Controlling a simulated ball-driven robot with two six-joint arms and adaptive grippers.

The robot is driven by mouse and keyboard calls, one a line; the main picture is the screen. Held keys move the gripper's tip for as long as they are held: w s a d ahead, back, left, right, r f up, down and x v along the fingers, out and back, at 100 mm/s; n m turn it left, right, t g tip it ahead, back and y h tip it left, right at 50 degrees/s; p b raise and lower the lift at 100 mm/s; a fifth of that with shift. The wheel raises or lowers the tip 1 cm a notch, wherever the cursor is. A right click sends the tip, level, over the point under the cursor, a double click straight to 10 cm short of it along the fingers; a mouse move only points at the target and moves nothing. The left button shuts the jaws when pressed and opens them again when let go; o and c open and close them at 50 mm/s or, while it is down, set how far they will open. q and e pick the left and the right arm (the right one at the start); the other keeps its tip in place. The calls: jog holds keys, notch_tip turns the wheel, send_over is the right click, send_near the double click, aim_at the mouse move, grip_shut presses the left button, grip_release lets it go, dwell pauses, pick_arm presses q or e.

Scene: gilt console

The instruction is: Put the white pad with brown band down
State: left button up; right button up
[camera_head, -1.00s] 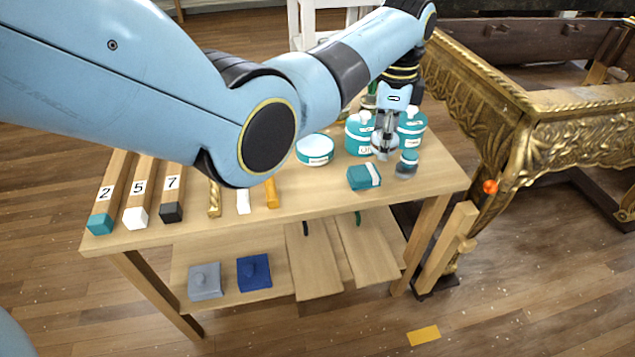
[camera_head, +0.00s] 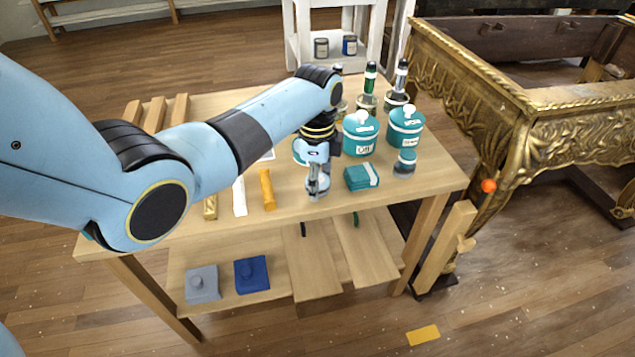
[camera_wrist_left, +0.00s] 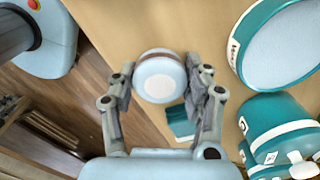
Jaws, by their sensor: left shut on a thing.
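My left gripper (camera_head: 316,188) is over the table's front part, left of the teal box with a white stripe (camera_head: 361,176). It is shut on the white pad with brown band (camera_wrist_left: 159,78), a small round pale disc between the two fingers in the left wrist view. The disc has a brownish edge; in the head view it is small and mostly hidden by the fingers. I cannot tell whether the pad touches the wooden table (camera_head: 290,205). My right gripper is not in view.
An open round teal tin (camera_wrist_left: 285,45) is nearby. Bare tabletop lies around the gripper's front.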

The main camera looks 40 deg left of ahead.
pick_arm(q)
jog(key=shift+f, duration=0.2)
jog(key=o, duration=1)
jog(key=shift+r, duration=0.1)
jog(key=shift+r, duration=0.35)
notch_tip(320, 180, up, 11)
jog(key=p, duration=0.3)
jog(key=shift+r, duration=0.2)
